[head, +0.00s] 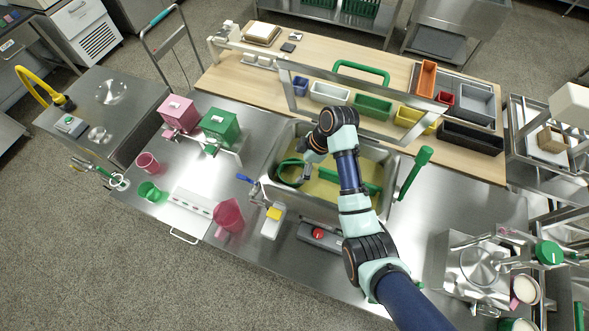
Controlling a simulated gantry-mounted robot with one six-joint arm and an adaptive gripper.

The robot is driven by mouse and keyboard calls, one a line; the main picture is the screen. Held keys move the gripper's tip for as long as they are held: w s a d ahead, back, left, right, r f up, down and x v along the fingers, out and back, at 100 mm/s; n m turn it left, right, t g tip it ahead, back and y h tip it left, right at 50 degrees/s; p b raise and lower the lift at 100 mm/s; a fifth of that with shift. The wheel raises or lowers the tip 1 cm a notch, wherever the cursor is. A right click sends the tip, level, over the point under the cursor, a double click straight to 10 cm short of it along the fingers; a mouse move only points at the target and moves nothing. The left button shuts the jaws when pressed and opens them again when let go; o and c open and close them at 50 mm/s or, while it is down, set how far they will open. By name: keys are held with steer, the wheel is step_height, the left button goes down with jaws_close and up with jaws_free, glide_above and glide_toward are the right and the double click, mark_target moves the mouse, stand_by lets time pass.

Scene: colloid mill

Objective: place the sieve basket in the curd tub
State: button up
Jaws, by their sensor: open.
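The curd tub (281,146) is a rectangular steel basin set in the bench, with yellowish contents. A round green-rimmed piece (280,176), which looks like the sieve basket, sits inside the tub at its left end. My gripper (304,177) is open, pointing down over the tub at the right side of this green rim. Whether the fingers touch the rim is too small to tell. My arm crosses the tub and hides part of its middle and front.
A green bar lies in the tub (372,188), and a green paddle (415,172) leans at its right edge. A rail with coloured bins (373,106) runs behind. Pink (180,112) and green (220,126) boxes stand left. A pink jug (229,216) stands front left.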

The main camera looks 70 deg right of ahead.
steer(key=p+v, duration=0.1)
steer(key=v, duration=0.6)
steer(key=shift+p, duration=0.3)
steer(key=w+a+r+m+t+h, duration=0.1)
steer(key=w+a+r+t, duration=0.15)
steer(key=w+a, duration=0.75)
steer(key=w+a+r+m+t+h, duration=0.15)
steer(key=w+a+r, duration=0.35)
steer(key=a, duration=0.8)
steer(key=a+r+m+t, duration=0.1)
steer(key=a+r, duration=0.3)
steer(key=a, duration=0.4)
steer(key=a+r+t, duration=0.3)
steer(key=a+r, duration=0.2)
steer(key=a, duration=0.4)
steer(key=shift+s+a+r+m+t+y, duration=0.2)
steer(key=shift+s+a+m+t+y, duration=0.15)
steer(key=shift+s+y, duration=0.15)
